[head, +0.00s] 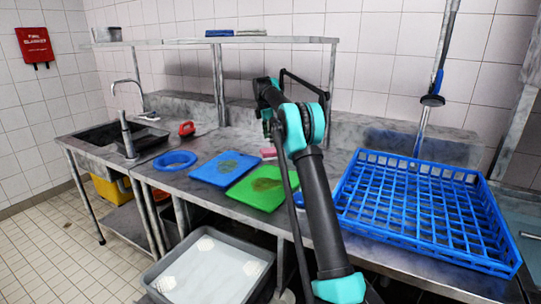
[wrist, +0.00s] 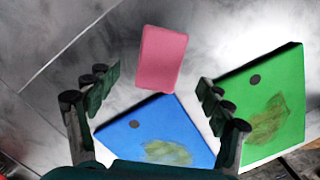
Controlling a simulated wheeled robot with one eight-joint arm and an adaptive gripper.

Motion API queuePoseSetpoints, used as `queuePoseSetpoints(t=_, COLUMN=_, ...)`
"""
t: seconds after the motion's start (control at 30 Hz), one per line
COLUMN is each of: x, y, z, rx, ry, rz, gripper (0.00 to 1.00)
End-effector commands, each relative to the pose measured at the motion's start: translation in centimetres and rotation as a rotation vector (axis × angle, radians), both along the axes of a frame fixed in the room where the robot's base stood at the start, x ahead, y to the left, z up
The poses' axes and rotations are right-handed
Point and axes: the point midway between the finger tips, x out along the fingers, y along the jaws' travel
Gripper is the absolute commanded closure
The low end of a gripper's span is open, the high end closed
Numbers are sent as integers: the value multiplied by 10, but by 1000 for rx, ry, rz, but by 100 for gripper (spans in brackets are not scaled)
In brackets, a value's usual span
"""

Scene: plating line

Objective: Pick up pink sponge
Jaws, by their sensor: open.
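The pink sponge (wrist: 162,58) lies flat on the metal counter in the wrist view, ahead of and between my open fingers. My gripper (wrist: 158,88) is open and empty, with one finger on each side of the picture. In the head view a small part of the sponge (head: 268,153) shows behind the boards, left of my arm. My arm hides some of the counter around it, and my gripper's fingertips are not clear in that view.
A stained blue board (head: 212,165) and a stained green board (head: 258,190) lie near the sponge. A blue dish rack (head: 355,205) stands at the right. A blue ring-shaped item (head: 175,160) and a red object (head: 186,128) are at the left. A shelf (head: 250,40) runs above.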

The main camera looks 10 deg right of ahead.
Motion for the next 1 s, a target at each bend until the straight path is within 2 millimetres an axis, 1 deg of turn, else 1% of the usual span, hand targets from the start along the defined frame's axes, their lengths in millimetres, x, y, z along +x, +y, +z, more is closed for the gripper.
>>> queuePoseSetpoints(t=0.17, x=0, y=-1, z=-10, rx=0, ry=0, rz=0, gripper=20)
queuePoseSetpoints(t=0.5, x=1, y=-7, z=-56, rx=0, ry=0, rz=0, gripper=20)
queuePoseSetpoints(t=0.63, x=1, y=-7, z=-63, rx=0, ry=0, rz=0, gripper=20)
queuePoseSetpoints(t=0.83, x=1, y=-7, z=-64, rx=0, ry=0, rz=0, gripper=20)
queuePoseSetpoints(t=0.87, x=1, y=-7, z=-64, rx=0, ry=0, rz=0, gripper=21)
queuePoseSetpoints(t=1.0, x=1, y=-7, z=-63, rx=0, ry=0, rz=0, gripper=38)
